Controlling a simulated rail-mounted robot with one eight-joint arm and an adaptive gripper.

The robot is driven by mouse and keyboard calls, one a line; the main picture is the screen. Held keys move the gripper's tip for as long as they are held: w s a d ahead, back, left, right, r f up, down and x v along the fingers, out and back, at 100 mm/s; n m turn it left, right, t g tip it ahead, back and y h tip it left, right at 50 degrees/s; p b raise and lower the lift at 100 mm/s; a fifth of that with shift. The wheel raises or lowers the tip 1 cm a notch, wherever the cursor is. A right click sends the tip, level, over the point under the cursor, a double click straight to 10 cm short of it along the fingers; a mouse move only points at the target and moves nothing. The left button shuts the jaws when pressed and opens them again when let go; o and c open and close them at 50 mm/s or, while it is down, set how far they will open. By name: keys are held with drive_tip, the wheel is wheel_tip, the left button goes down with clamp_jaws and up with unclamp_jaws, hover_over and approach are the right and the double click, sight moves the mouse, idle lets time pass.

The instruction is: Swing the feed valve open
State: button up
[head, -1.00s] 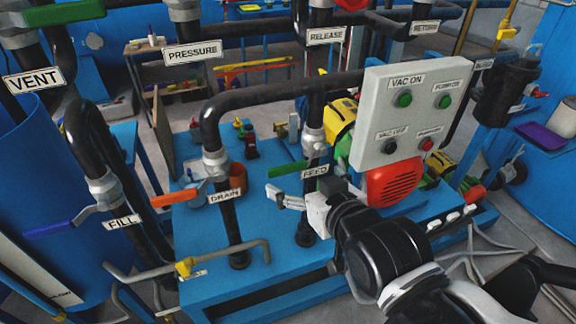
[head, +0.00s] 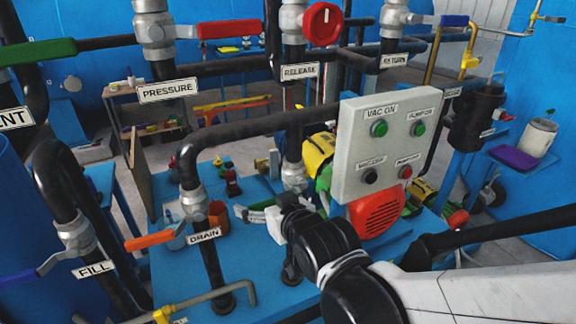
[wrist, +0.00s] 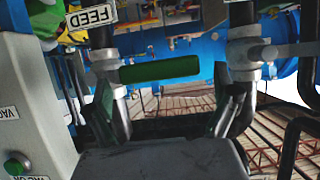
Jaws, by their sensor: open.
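The feed valve (head: 294,176) is a grey body on a dark vertical pipe, left of the control panel. Its green handle (wrist: 160,69) lies level across the wrist view, beside the FEED label (wrist: 91,16). In the head view the handle and label are hidden or too hard to pick out around my gripper (head: 262,212). My gripper is open, and its fingers also show in the wrist view (wrist: 175,108), one on each side. The handle appears ahead of the fingers, across the gap between them. I see no grip on it; exact contact cannot be told.
The control panel (head: 380,150) and red motor cover (head: 376,213) stand close to the right of my gripper. The drain valve's orange handle (head: 150,240) is to its left. A dark horizontal pipe (head: 260,124) runs above. Part of the blue bench (head: 255,290) is clear.

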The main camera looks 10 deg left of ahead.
drive_tip(key=shift+w+a+f, duration=0.25)
drive_tip(key=shift+w, duration=0.15)
drive_tip(key=c, duration=1.7)
drive_tip(key=shift+o, duration=0.2)
